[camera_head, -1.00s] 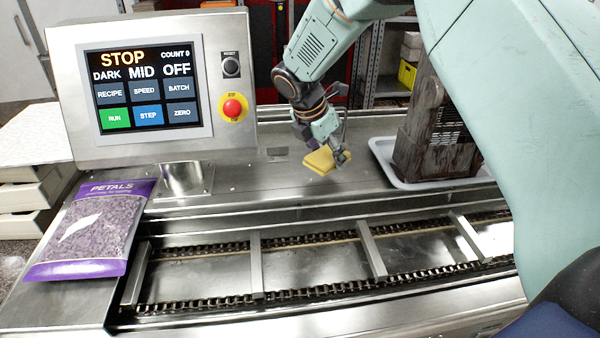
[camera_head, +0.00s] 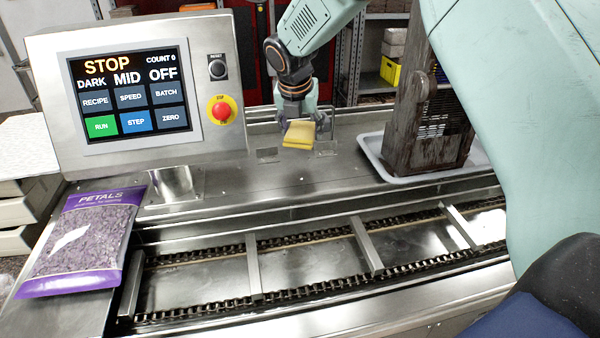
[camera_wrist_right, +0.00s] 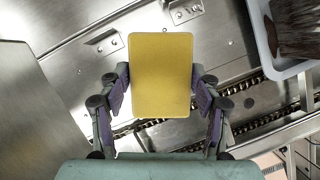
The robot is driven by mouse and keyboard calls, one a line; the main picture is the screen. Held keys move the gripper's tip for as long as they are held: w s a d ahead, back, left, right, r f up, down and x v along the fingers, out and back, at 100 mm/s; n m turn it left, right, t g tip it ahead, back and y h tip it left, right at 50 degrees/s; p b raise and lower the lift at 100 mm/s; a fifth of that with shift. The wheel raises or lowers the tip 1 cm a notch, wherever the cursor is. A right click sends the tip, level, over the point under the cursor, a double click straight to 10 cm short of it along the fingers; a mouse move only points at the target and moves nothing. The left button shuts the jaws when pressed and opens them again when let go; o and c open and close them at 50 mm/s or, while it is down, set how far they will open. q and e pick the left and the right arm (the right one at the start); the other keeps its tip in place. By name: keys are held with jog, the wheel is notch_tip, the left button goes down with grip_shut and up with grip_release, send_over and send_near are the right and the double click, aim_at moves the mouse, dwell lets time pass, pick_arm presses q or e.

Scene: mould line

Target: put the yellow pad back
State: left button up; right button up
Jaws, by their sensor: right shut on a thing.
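The yellow pad (camera_head: 299,134) is in my right gripper (camera_head: 303,122), above the back part of the steel machine top in the head view. In the right wrist view the yellow pad (camera_wrist_right: 160,75) fills the space between the two fingers of my right gripper (camera_wrist_right: 160,108), which press on its sides. In the head view the pad looks roughly level and I cannot tell how far above the steel it is. My left gripper is not in view.
A control panel (camera_head: 150,140) stands at the left, with a purple petals bag (camera_head: 82,240) in front of it. A pale tray (camera_head: 372,158) holding a dark brown object (camera_head: 405,120) is at the right. A chain conveyor (camera_head: 310,260) runs along the front.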

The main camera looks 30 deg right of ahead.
jog(key=shift+w+a+f, duration=0.2)
jog(key=shift+w+a, duration=0.1)
send_over(298, 171)
jog(key=s, duration=0.1)
jog(key=f, duration=0.5)
jog(key=shift+a+f+p, duration=0.1)
jog(key=shift+a+p, duration=0.1)
jog(key=shift+p, duration=0.2)
jog(key=shift+s+d+f, duration=0.1)
jog(key=shift+d+f, duration=0.15)
jog(key=shift+f, duration=0.25)
jog(key=f, duration=0.1)
jog(key=a+f, duration=0.1)
jog(key=f, duration=0.1)
jog(key=shift+w+f, duration=0.2)
jog(key=shift+f, duration=0.05)
jog(key=shift+s+d, duration=0.15)
jog(key=shift+d, duration=0.2)
jog(key=o, duration=0.9)
jog(key=shift+f, duration=0.1)
jog(key=o, duration=0.3)
jog(key=shift+a, duration=0.2)
